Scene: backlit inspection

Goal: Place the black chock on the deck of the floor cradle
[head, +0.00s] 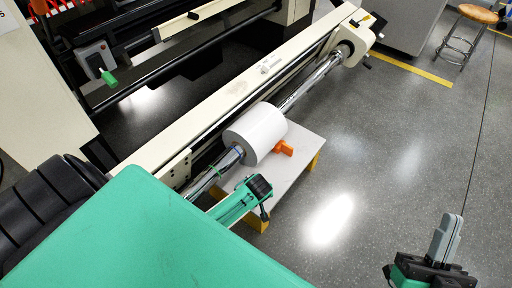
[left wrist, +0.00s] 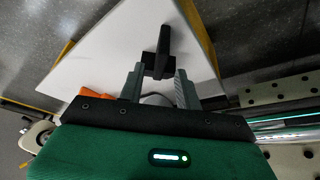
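The black chock (left wrist: 163,45) shows in the left wrist view at the fingertips of my left gripper (left wrist: 159,72). The grey fingers stand on either side of it, and the gripper looks shut on it. Behind it is the white deck of the floor cradle (left wrist: 100,50); whether the chock touches the deck I cannot tell. In the head view the deck (head: 299,160) lies below the white roll, and I cannot make out the chock clearly there. My right gripper (head: 445,238) is at the lower right over bare floor, with nothing visible in it; its finger gap is unclear.
An orange chock (head: 283,148) sits on the deck beside the white roll (head: 256,132); it also shows in the left wrist view (left wrist: 97,92). A steel shaft (head: 312,82) runs through the roll along the cream machine beam (head: 240,90).

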